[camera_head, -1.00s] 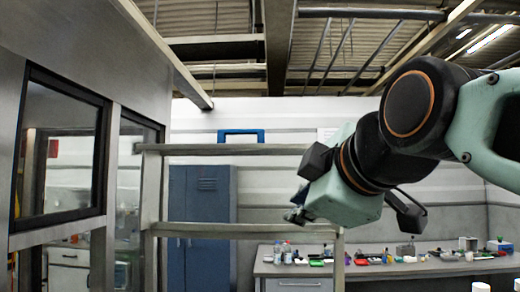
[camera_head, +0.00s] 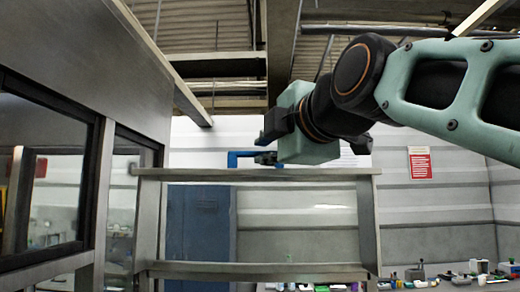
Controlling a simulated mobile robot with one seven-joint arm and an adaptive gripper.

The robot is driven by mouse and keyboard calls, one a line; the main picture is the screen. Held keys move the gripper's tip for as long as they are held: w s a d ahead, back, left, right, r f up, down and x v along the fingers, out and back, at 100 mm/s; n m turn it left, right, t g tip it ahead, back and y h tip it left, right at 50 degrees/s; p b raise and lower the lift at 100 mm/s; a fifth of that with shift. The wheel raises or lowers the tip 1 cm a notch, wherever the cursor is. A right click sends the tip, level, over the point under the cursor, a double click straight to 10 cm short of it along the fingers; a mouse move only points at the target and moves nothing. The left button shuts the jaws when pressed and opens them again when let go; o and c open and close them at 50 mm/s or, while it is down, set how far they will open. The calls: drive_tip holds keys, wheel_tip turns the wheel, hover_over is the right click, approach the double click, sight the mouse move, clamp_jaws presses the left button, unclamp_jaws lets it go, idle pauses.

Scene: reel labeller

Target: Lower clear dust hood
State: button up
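A raised metal frame (camera_head: 250,268) stands ahead, left of centre, with two crossbars and side posts. It looks like the dust hood, but any clear panel in it is hard to make out. A blue handle (camera_head: 232,159) rises just above the middle of its top bar. My gripper (camera_head: 265,150) reaches in from the right, at the handle's right end in the picture. Its fingers are small and partly hidden behind its body, so I cannot tell whether it is open, shut or touching the handle.
A metal cabinet with dark-framed windows (camera_head: 100,150) fills the left side. Blue lockers (camera_head: 200,225) stand behind the frame. A bench with several small items (camera_head: 420,275) runs along the back right. A red and white sign (camera_head: 420,163) hangs on the back wall.

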sight(258, 153)
drive_tip(key=p+x, duration=0.1)
drive_tip(key=x, duration=0.4)
drive_tip(key=shift+w, duration=0.15)
clamp_jaws()
